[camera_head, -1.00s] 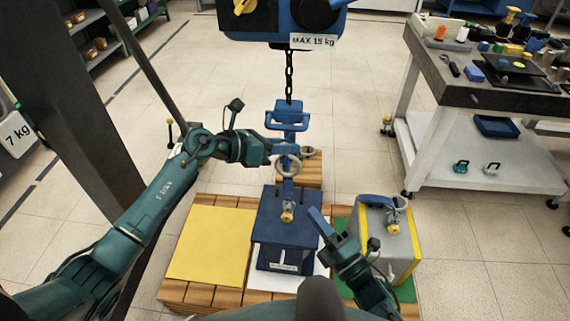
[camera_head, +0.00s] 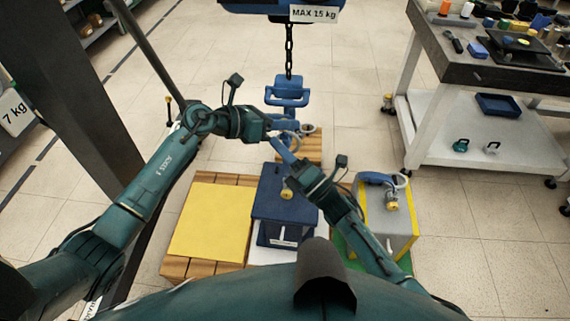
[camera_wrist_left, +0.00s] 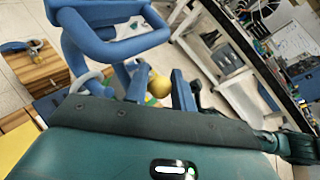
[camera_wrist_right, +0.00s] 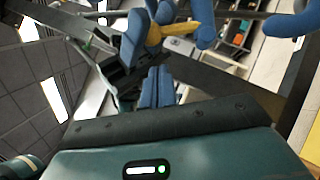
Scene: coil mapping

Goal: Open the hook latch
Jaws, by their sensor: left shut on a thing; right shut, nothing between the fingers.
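The blue hook block (camera_head: 288,90) hangs on a chain above the blue box (camera_head: 283,205). It fills the upper left of the left wrist view (camera_wrist_left: 115,40). My left gripper (camera_head: 283,130) is beside the lower part of the hook, shut on a yellow knob (camera_wrist_left: 160,86) seen between its fingers. A yellow piece beside a blue finger also shows in the right wrist view (camera_wrist_right: 175,31). My right gripper (camera_head: 277,146) is shut and empty, with its tips just below the left gripper. The latch itself is mostly hidden in the head view.
A yellow mat (camera_head: 210,222) lies on a wooden pallet left of the blue box. A grey and yellow block (camera_head: 388,222) with a ring stands at the right. A worktable (camera_head: 480,85) is at the upper right.

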